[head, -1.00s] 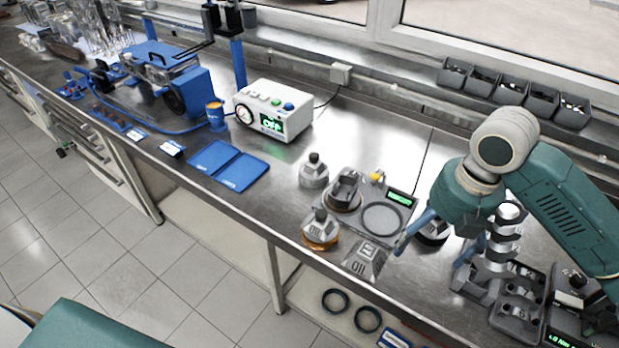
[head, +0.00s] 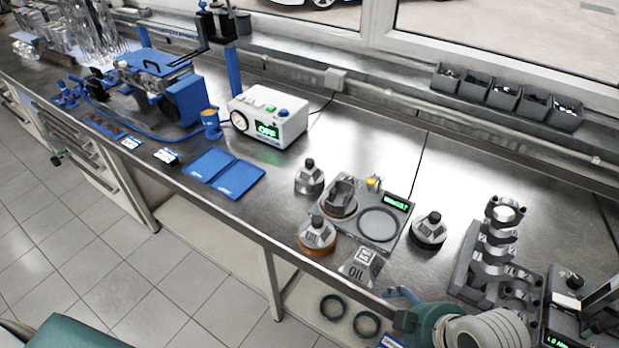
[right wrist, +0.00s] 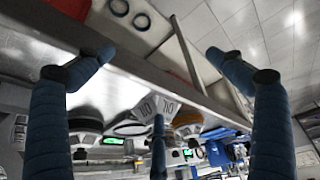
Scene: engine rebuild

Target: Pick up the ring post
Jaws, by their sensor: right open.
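I cannot tell for certain which piece is the ring post. Several grey cone-shaped pieces with dark knobs stand upright on the steel bench: one at the back (head: 309,178), one with an orange base (head: 317,236) and one with a black base (head: 429,231). My left gripper is out of view.
A grey tray with a green display (head: 396,203) has a dark part on one round seat; the other is empty. A grey stepped block (head: 487,262) stands at right. Two dark rings (head: 333,307) lie below the bench. Blue mats (head: 238,179) lie left.

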